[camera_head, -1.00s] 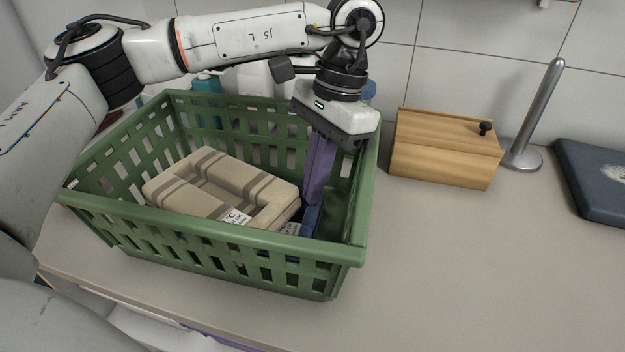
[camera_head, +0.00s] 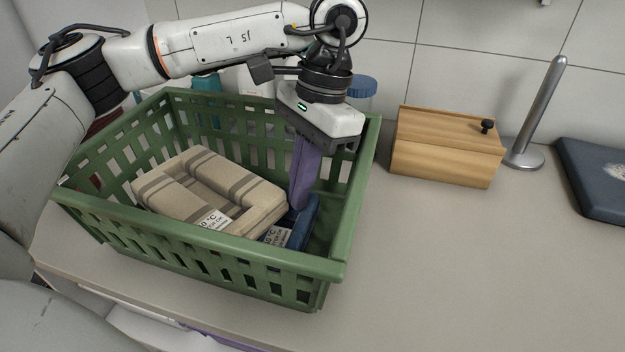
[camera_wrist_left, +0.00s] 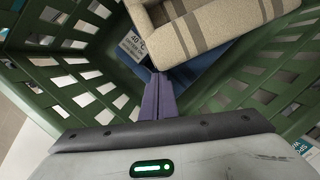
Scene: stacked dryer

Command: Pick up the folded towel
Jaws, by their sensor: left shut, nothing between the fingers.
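A beige folded towel (camera_head: 215,185) with brown stripes and a white label lies in a green basket (camera_head: 335,240). It also shows at the top of the left wrist view (camera_wrist_left: 205,28). A dark blue folded cloth (camera_head: 303,222) with a label lies partly under its right end and also shows in the wrist view (camera_wrist_left: 160,73). My left gripper (camera_head: 300,205), with purple fingers, points down inside the basket, right of the beige towel. Its fingers (camera_wrist_left: 158,88) are together and empty, with tips close to the blue cloth; whether they touch it I cannot tell.
Bottles, one with a blue cap (camera_head: 361,86), stand behind the basket. The counter (camera_head: 480,270) right of the basket is clear.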

